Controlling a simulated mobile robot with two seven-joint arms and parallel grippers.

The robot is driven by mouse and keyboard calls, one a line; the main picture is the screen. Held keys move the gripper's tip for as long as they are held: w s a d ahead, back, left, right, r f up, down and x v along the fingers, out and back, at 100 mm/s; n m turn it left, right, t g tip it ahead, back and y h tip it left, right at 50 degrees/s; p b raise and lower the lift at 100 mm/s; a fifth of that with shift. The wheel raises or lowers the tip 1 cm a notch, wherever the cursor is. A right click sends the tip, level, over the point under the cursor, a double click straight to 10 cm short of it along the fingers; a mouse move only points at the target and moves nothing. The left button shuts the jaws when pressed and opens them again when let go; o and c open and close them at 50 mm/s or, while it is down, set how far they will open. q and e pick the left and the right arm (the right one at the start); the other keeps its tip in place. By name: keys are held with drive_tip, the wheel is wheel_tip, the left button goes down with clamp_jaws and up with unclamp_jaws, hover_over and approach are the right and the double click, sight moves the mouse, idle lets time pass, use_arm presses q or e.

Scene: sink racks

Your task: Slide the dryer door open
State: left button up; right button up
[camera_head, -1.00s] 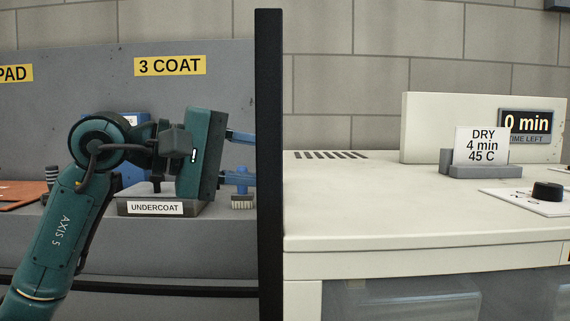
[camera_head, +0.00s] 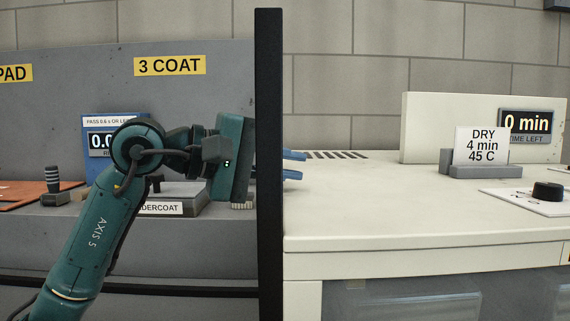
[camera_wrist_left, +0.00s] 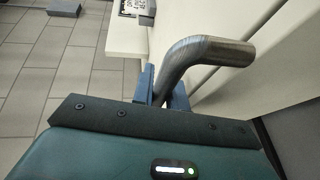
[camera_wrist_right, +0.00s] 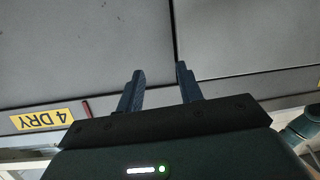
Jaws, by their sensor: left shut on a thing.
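The cream dryer (camera_head: 400,215) fills the right of the head view. Translucent grey panels (camera_head: 400,300) show at its lower front edge. My left gripper (camera_head: 292,165) reaches past the black post, its blue fingertips showing in front of the dryer's top left. In the left wrist view it (camera_wrist_left: 162,88) is shut on a bent metal handle (camera_wrist_left: 212,52), which runs down between the fingers beside cream panels. The handle cannot be seen in the head view. My right gripper (camera_wrist_right: 159,70) is open and empty in its wrist view, before grey panels.
A black post (camera_head: 269,160) stands between the grey coating station (camera_head: 200,100) and the dryer. A "DRY 4 min 45 C" card (camera_head: 482,145), a "0 min" display (camera_head: 526,122) and a black knob (camera_head: 547,192) are on the dryer. A "4 DRY" label (camera_wrist_right: 42,116) shows in the right wrist view.

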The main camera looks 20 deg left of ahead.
use_arm(q)
clamp_jaws()
